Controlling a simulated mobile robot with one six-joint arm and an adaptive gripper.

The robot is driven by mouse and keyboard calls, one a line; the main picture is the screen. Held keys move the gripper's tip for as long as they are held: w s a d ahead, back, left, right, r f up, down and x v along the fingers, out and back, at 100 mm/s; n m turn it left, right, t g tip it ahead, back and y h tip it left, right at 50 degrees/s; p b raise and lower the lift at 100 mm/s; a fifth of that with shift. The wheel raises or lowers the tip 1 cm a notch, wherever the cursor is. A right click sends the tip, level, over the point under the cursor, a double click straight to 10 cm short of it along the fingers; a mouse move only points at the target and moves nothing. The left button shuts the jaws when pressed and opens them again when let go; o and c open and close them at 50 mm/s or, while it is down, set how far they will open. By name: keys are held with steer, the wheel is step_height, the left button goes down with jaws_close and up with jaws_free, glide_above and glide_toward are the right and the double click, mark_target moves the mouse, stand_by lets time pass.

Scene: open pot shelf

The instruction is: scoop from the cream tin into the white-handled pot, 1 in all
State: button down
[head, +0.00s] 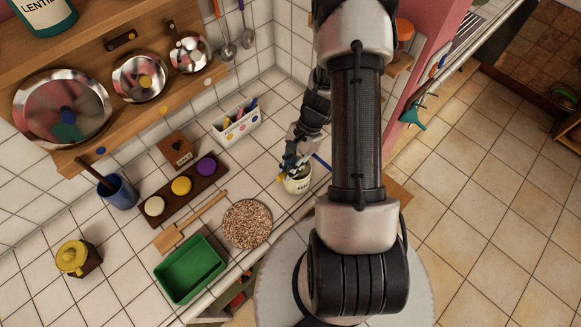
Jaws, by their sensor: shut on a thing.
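The cream tin (297,184), a small pale round tin with dark lettering, stands on the tiled counter near its front edge, left of my arm. My gripper (288,169) points down at the tin's mouth, at its upper left side. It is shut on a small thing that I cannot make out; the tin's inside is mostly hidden.
A round speckled mat (247,224), a green tray (190,269), a wooden spatula (188,224) and a board with coloured discs (181,187) lie left of the tin. A blue cup (118,192), yellow-lidded jar (72,258) and white caddy (236,123) stand around them.

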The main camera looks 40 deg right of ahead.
steer(key=shift+r, duration=0.1)
steer(key=shift+r+p, duration=2.9)
steer(key=shift+r, duration=1)
steer(key=shift+f, duration=0.1)
